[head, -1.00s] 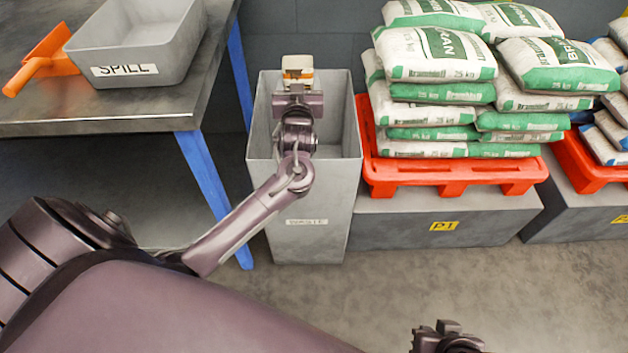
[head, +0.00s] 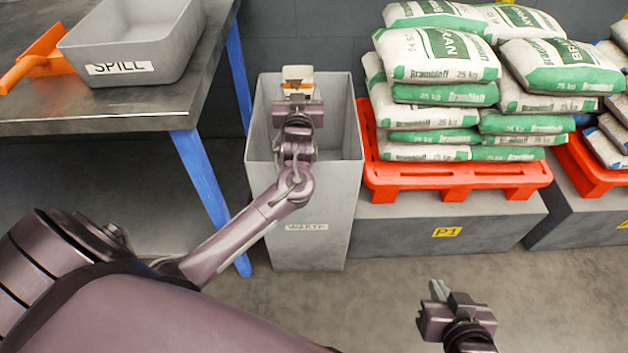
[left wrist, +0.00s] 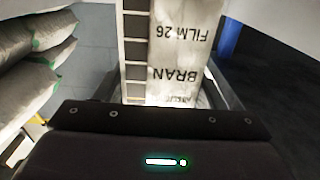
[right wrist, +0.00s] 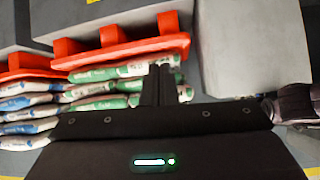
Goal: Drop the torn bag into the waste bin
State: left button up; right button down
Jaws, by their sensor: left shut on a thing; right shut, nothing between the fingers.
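The grey waste bin (head: 309,190) stands between the table and the pallets, open at the top. My left gripper (head: 298,97) is over the bin's opening in the head view, shut on a pale item with an orange band, the bag (head: 297,73). In the left wrist view the bag (left wrist: 178,50) shows the print "FILM 26" and "BRAN" and a dark ladder-like strip. Any tear is not clear, and how far the bag hangs into the bin is hidden. My right gripper (head: 438,290) is shut and empty over the floor; its fingers (right wrist: 160,85) show together in the right wrist view.
A metal table (head: 100,110) with blue legs is left of the bin, carrying a grey SPILL tray (head: 130,45) and an orange scoop (head: 35,60). Right of the bin, a red pallet (head: 455,178) of stacked sacks (head: 435,55) rests on a grey P1 block (head: 400,225). Floor in front is clear.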

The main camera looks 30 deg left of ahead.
aim_at(298, 86)
pick_arm(q)
jog(key=o, duration=1.1)
jog(key=shift+r, duration=0.15)
notch_tip(298, 86, up, 3)
jog(key=shift+p, duration=0.55)
notch_tip(298, 86, up, 5)
jog(key=shift+f+p, duration=0.2)
jog(key=shift+p, duration=0.45)
notch_tip(298, 86, up, 12)
jog(key=p, duration=0.3)
jog(key=shift+r, duration=0.1)
pick_arm(e)
jog(key=s+d+f+g+h, duration=0.3)
jog(key=s+d+f+g, duration=0.2)
jog(key=s, duration=0.3)
jog(key=shift+d+m+g, duration=0.3)
jog(key=shift+d+g, duration=0.5)
jog(key=shift+s+f, duration=0.1)
